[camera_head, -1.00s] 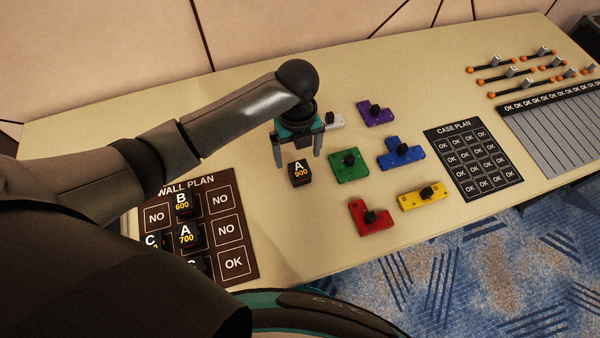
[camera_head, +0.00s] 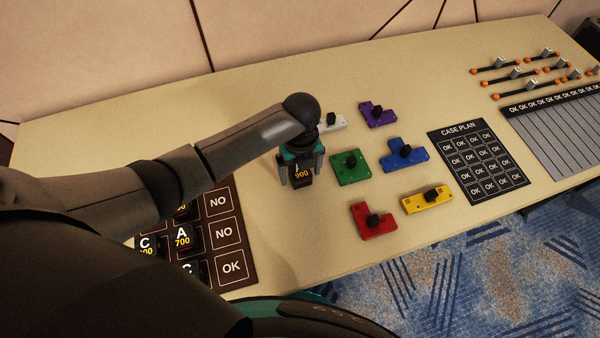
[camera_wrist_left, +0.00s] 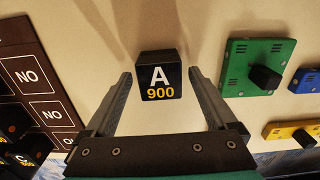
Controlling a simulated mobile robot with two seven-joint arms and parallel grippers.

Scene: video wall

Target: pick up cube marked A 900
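The black cube marked A 900 (camera_head: 301,175) stands on the table, its upper part hidden by my left gripper in the head view. In the left wrist view the cube (camera_wrist_left: 159,77) shows whole, with a white A and a yellow 900. My left gripper (camera_head: 299,179) is open, low over the cube, with one finger on each side of it. In the left wrist view a gap shows between the cube and each finger of the gripper (camera_wrist_left: 160,85). My right gripper is not in view.
The green block (camera_head: 350,168) lies just right of the cube; red (camera_head: 374,221), blue (camera_head: 404,154), yellow (camera_head: 428,200) and purple (camera_head: 378,114) blocks lie farther right. The wall plan board (camera_head: 236,264) with other cubes is at lower left. The case plan board (camera_head: 478,161) is at right.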

